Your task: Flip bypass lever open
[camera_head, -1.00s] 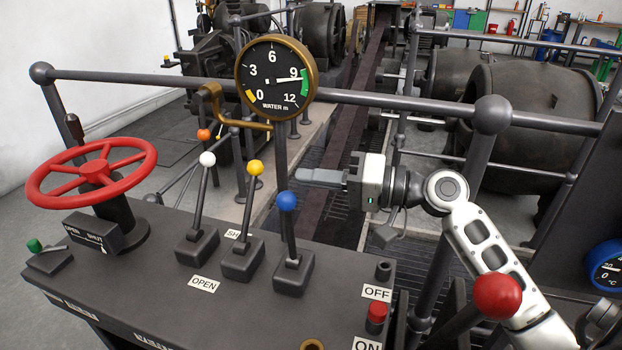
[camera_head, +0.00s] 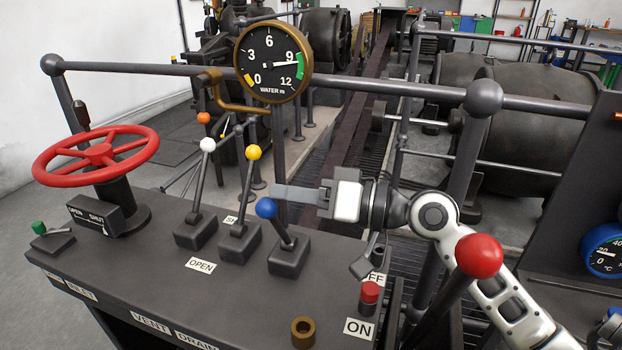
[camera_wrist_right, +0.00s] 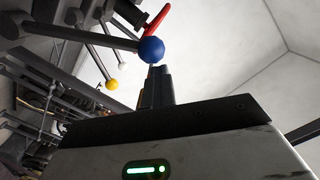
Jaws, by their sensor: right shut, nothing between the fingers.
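The blue-knobbed lever (camera_head: 266,208) stands on the console as the rightmost of three in a row, its rod tilted left. No readable label tells which lever is the bypass. The white-knobbed lever (camera_head: 207,145) and yellow-knobbed lever (camera_head: 253,153) stand to its left, tilted slightly right. My right gripper (camera_head: 278,192) is shut and empty, its fingers pointing left just above and right of the blue knob. In the right wrist view the blue knob (camera_wrist_right: 151,50) is right at the fingertips (camera_wrist_right: 157,70); I cannot tell whether they touch. My left gripper is out of view.
A red handwheel (camera_head: 97,153) is at the left of the console (camera_head: 140,270). A round water gauge (camera_head: 272,62) hangs on the rail behind. A large red-knobbed lever (camera_head: 480,256) and a red button (camera_head: 369,292) are at the right. An OPEN label (camera_head: 200,265) lies before the levers.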

